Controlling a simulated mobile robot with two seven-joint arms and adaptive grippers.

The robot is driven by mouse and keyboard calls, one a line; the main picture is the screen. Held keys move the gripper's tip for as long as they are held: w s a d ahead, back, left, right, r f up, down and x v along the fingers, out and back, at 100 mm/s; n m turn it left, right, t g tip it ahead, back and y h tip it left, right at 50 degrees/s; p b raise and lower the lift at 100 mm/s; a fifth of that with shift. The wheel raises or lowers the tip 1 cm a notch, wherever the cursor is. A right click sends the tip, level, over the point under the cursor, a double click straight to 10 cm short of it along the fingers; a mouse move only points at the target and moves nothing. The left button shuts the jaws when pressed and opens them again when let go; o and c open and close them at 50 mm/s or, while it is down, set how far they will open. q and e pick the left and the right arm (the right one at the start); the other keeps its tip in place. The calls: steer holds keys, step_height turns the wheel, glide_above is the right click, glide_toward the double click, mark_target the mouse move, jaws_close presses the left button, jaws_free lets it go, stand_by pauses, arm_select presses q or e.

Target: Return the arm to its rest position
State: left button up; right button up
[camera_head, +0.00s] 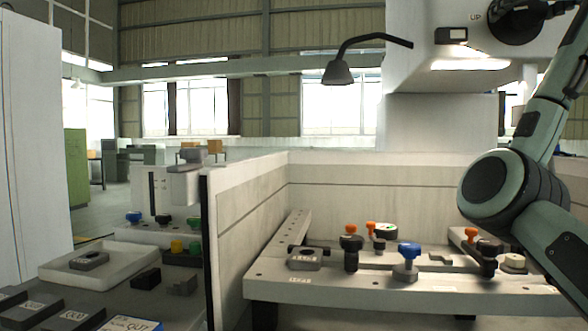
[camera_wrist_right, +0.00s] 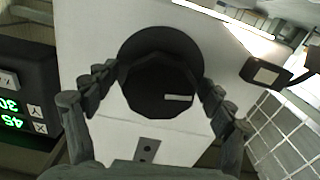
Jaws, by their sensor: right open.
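My right arm (camera_head: 545,110) rises along the right edge of the head view, with its dark gripper (camera_head: 556,9) partly cut off at the top right corner. It is beside a round black knob (camera_head: 515,22) on the white machine head, next to an "UP" mark. In the right wrist view the open fingers of the gripper (camera_wrist_right: 157,84) stand on either side of the black faceted knob (camera_wrist_right: 150,78). I cannot tell whether they touch it. My left gripper is not in view.
The white machine head (camera_head: 465,75) carries a small dark switch box (camera_head: 451,35). A bent black lamp (camera_head: 340,70) hangs left of it. Below, a fixture table (camera_head: 375,290) holds clamps and knobs. A white tray (camera_head: 70,278) lies at left. A green-digit display (camera_wrist_right: 22,105) shows in the wrist view.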

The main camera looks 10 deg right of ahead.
steer(key=n, duration=0.5)
stand_by(0.3)
